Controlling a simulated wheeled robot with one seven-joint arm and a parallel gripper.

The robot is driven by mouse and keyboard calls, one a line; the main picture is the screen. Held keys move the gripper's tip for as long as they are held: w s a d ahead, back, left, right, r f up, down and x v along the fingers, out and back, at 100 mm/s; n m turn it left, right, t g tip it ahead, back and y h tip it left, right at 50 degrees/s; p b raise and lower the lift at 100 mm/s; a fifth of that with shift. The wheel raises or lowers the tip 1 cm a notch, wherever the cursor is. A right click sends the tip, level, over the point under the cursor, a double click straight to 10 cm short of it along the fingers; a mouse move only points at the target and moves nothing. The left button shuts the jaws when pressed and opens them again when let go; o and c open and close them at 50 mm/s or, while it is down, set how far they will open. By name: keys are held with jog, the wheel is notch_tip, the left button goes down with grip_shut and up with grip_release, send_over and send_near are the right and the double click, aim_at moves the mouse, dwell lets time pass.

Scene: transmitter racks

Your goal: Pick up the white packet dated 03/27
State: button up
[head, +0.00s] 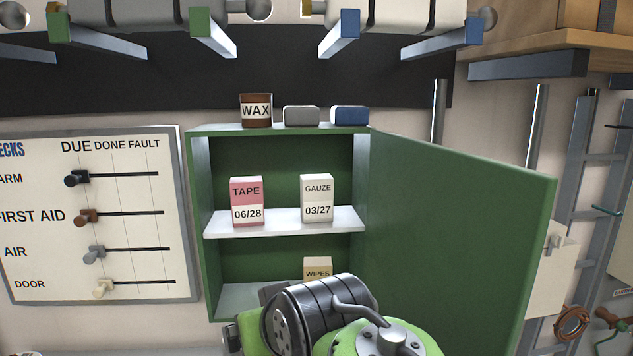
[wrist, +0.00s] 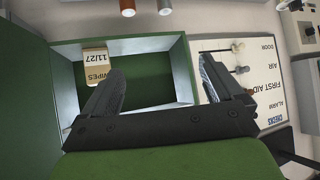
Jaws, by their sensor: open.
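The white packet (head: 317,199), labelled GAUZE 03/27, stands upright on the right part of the white middle shelf (head: 284,222) in the open green cabinet (head: 196,180). A pink packet (head: 247,202), labelled TAPE 06/28, stands to its left with a gap between. A tan WIPES packet (head: 317,268) stands on the lower level; it also shows upside down in the wrist view (wrist: 96,68), dated 11/27. My gripper (wrist: 178,80) is open and empty in front of the cabinet's lower part. The gauze packet is not visible in the wrist view. My arm hides part of the cabinet's bottom.
The green door (head: 455,230) stands open on the right. A WAX tin (head: 256,111), a grey box (head: 301,116) and a blue box (head: 350,116) sit on the cabinet top. A checks board (head: 95,215) with slider knobs hangs at the left.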

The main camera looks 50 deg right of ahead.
aim_at(320, 193)
jog(key=d+r+m+t+h+p, duration=0.1)
jog(key=d+r+m+h+p, duration=0.3)
jog(key=d+r, duration=1.15)
jog(key=shift+n+h, duration=0.4)
jog(key=x, duration=0.3)
jog(key=p+x, duration=0.1)
jog(key=x, duration=0.2)
jog(key=w+a+r+x, duration=0.1)
jog(key=x, duration=0.2)
jog(key=shift+w+d+p, duration=0.1)
jog(key=shift+w+p, duration=0.1)
jog(key=shift+p, duration=0.1)
jog(key=p+x, duration=0.1)
jog(key=x, duration=0.4)
jog(key=shift+w+d, duration=0.1)
jog(key=shift+w, duration=0.3)
jog(key=shift+s, duration=0.2)
jog(key=shift+c, duration=1.2)
jog(key=c, duration=0.8)
